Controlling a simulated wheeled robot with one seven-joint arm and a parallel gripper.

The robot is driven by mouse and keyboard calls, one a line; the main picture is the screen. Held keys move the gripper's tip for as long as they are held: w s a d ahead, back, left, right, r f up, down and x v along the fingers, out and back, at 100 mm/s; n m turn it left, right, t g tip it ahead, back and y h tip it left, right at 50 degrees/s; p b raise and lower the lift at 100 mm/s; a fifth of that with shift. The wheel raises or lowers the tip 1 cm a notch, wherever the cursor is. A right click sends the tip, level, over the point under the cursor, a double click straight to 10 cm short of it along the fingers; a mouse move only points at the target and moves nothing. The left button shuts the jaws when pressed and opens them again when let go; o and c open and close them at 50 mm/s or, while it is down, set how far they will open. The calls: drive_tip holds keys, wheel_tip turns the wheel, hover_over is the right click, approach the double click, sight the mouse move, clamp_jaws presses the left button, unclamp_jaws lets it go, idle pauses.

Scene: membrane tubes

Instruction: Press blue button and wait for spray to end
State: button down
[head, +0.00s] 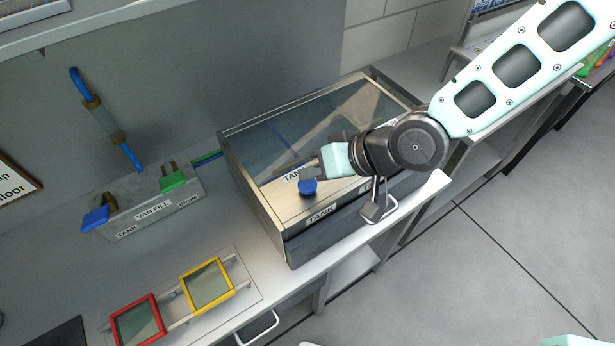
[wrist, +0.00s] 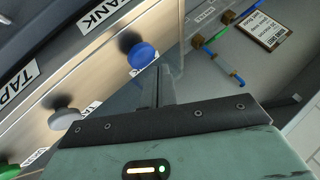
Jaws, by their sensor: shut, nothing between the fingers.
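The blue button (head: 307,187) is a round knob on the front panel of the glass-topped tank unit (head: 298,223), beside a TANK label. In the wrist view the blue button (wrist: 141,55) stands out from the tan panel just left of my fingers. My gripper (head: 304,174) is shut and empty, with its fingertips close to the button. It also shows in the wrist view (wrist: 157,72). I cannot tell whether the fingertips touch the button. No spray is visible.
A grey knob (wrist: 65,118) and a green one (wrist: 9,171) sit on the same panel. A valve box with a blue lever (head: 95,218) and a green lever (head: 173,181) stands left. Red (head: 138,322) and yellow (head: 208,286) frames lie on the counter's front left.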

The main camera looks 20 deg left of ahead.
sight(314, 186)
wheel_tip(314, 186, up, 5)
drive_tip(key=p, duration=0.4)
idle(0.4)
idle(0.8)
drive_tip(key=s+d+h+b, duration=0.4)
drive_tip(key=s+d+b, duration=0.1)
drive_tip(key=d, duration=0.6)
drive_tip(key=s+d+r+h+b, duration=0.1)
drive_tip(key=s+d+h+b, duration=0.3)
drive_tip(key=d, duration=0.8)
drive_tip(key=shift+s+d+r+g+h+b, duration=0.15)
drive_tip(key=shift+s+r+g+h+b, duration=0.2)
drive_tip(key=shift+s, duration=0.75)
drive_tip(key=shift+f, duration=0.1)
idle(2.6)
